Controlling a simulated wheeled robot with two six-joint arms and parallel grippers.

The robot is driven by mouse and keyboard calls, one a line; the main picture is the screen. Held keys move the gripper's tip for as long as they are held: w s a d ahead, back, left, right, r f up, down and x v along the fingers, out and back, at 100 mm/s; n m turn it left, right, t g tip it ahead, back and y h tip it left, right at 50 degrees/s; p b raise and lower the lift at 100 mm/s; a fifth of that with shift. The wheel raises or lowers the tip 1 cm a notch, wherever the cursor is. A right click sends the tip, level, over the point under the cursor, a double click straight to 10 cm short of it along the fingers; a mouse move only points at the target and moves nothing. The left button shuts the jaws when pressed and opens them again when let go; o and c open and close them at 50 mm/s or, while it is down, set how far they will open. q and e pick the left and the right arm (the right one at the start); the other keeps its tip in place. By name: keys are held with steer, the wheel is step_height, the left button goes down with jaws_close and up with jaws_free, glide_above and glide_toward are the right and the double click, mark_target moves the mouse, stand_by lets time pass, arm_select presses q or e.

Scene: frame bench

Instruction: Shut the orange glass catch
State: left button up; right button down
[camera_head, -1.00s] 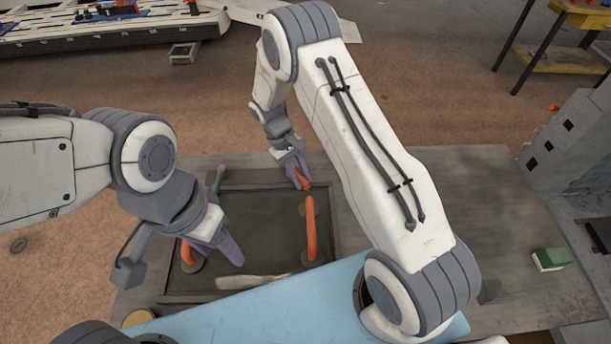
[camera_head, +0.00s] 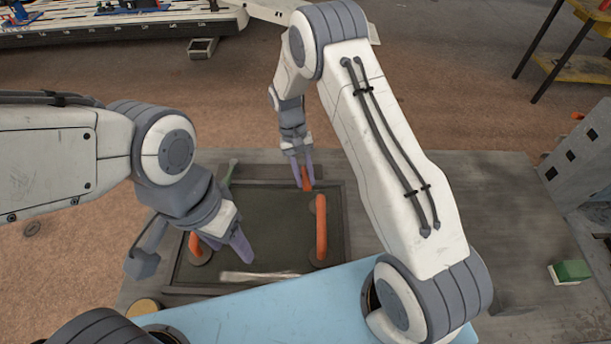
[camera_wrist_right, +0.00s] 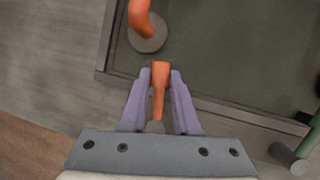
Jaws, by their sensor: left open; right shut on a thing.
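The orange catch (camera_wrist_right: 160,80) is a short lever with a round grey pivot at its outer end. In the right wrist view it lies between the purple fingers of my right gripper (camera_wrist_right: 160,88), its orange end over the frame's rim. In the head view the catch (camera_head: 306,179) shows at the far edge of the frame, with my right gripper (camera_head: 302,172) shut on it. The dark glass pane (camera_head: 262,215) lies in the frame (camera_head: 342,215). My left gripper (camera_head: 236,250) is open and empty above the pane's left part, near an orange handle (camera_head: 195,246).
Another orange handle (camera_head: 321,228) stands upright on the pane's right side; it also shows in the right wrist view (camera_wrist_right: 140,15). A green catch (camera_head: 229,172) is at the frame's far left. A pale strip (camera_head: 258,276) lies near the front. A green block (camera_head: 570,271) sits far right.

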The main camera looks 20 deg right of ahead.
steer(key=shift+w+r, duration=0.1)
steer(key=c, duration=0.6)
jaws_free()
steer(key=shift+c, duration=0.2)
steer(key=p+v, duration=0.6)
steer(key=v, duration=0.4)
steer(key=shift+w+r, duration=0.1)
